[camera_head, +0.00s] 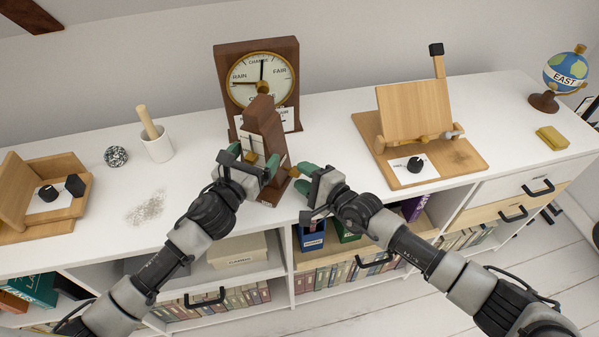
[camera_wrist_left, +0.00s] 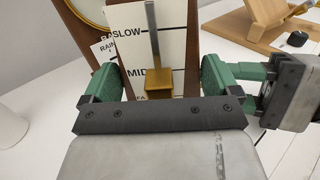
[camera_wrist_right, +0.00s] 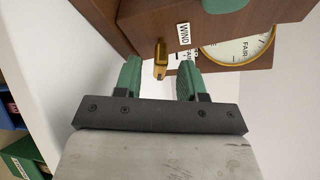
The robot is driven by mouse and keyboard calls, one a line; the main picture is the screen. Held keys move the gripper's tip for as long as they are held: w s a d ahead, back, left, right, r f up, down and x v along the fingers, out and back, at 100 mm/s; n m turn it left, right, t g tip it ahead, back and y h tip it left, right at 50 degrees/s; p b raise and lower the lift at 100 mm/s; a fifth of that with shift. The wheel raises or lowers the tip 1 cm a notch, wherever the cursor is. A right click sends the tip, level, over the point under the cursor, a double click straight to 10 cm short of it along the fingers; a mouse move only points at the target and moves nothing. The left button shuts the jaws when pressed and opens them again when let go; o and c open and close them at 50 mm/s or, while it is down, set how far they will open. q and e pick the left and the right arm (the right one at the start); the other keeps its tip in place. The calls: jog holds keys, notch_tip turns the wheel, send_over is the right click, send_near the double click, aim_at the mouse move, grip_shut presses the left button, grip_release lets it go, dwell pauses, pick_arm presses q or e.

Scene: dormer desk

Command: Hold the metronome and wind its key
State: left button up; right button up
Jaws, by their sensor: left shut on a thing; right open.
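The metronome (camera_head: 268,134) is a brown wooden pyramid standing upright on the white desk. Its front scale card (camera_wrist_left: 177,50) and pendulum with a brass weight (camera_wrist_left: 158,82) show in the left wrist view. My left gripper (camera_head: 254,165) is shut on the metronome's body, one green finger on each side. The brass winding key (camera_wrist_right: 160,60) sticks out of the metronome's side beside a WIND label (camera_wrist_right: 184,35). My right gripper (camera_wrist_right: 161,78) is open, with the key between its green fingers and apparently not touching them.
A wooden barometer (camera_head: 226,68) stands behind the metronome. A wooden bookstand (camera_head: 414,112) is to the right, with a globe (camera_head: 566,72) and sponge (camera_head: 552,138) beyond. A mortar (camera_head: 157,145) and wire ball (camera_head: 116,156) are left.

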jog(key=shift+x, duration=0.95)
grip_shut()
